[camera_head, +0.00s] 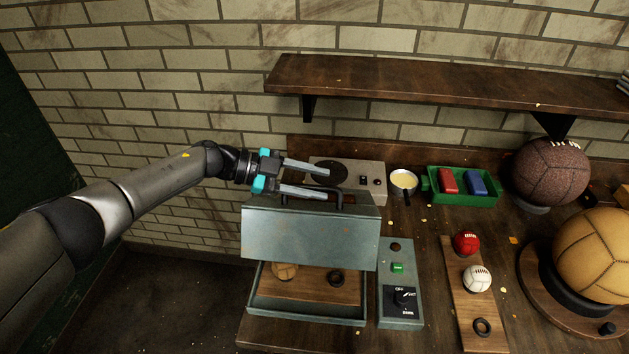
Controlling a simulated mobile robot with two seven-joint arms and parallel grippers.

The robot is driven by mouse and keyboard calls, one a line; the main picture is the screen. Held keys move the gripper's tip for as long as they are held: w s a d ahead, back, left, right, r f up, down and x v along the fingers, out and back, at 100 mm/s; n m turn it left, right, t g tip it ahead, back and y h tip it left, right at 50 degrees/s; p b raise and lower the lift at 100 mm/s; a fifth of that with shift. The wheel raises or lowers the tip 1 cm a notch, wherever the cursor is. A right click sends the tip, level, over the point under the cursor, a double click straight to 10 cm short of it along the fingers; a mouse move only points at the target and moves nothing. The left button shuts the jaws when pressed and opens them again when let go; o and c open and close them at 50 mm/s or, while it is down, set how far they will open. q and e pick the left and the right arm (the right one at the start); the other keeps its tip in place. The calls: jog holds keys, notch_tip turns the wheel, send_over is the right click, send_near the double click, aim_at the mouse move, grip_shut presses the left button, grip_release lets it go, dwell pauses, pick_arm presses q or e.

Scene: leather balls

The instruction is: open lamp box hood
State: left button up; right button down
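The lamp box is a grey-blue metal box with a hood (310,238) and a lower tray (305,317). A dark handle (341,199) sits on the hood's top edge. My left gripper (327,184) is open, its two grey fingers apart and pointing right. The lower finger overlaps the handle in the picture; I cannot tell whether they touch. My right gripper is not in view.
A control panel (401,325) with a green button and a knob stands right of the box. Behind are a grey device (372,170), a cup (403,183) and a green tray (463,202). A wooden shelf (450,85) overhangs. Balls crowd the right side.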

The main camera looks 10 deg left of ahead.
pick_arm(q)
jog(key=b+v, duration=0.2)
jog(key=v, duration=1.3)
jog(key=shift+s+a, duration=0.1)
